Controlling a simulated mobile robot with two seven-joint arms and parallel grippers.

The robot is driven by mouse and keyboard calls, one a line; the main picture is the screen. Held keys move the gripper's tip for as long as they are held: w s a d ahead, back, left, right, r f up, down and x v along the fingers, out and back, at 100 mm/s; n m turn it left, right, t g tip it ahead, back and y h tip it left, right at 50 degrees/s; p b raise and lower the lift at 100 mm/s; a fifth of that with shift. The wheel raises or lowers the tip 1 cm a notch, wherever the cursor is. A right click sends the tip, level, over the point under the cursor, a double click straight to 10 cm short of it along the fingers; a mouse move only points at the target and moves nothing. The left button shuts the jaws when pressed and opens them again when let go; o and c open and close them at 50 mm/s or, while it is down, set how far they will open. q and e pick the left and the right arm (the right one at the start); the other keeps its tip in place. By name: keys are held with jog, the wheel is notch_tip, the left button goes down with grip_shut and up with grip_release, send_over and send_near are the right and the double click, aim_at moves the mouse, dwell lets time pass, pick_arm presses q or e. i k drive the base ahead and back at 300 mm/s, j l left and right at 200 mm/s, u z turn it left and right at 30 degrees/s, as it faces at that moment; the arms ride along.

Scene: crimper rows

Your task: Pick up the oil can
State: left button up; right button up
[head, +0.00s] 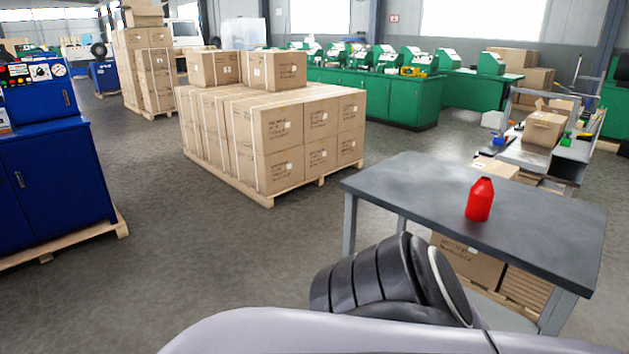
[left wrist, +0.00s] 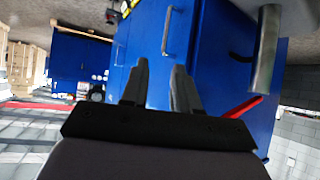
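The oil can (head: 479,200) is a red bottle-shaped container with a narrow neck. It stands upright on the dark grey tabletop (head: 410,180) at the right of the head view, with nothing touching it. My left gripper (left wrist: 160,70) shows in the left wrist view, with its two dark fingers apart and nothing between them. A blue cabinet (left wrist: 205,60) is behind the fingers in that view, and the oil can is not seen there. No gripper shows in the head view; one of my arm links is in front of the table's near side. My right gripper is in neither view.
Boxes (head: 470,262) sit on the shelf under the tabletop. A pallet of cartons (head: 285,135) stands beyond the table to the left. A blue cabinet (head: 55,180) is at far left. A cluttered bench (head: 530,155) stands behind the table. The floor between is clear.

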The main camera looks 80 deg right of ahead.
aim_at(481, 195)
jog(key=z, duration=3.55)
jog(key=i+j+z, duration=0.15)
jog(key=i, duration=0.2)
jog(key=i+j+z, duration=0.15)
jog(key=i+j, duration=0.2)
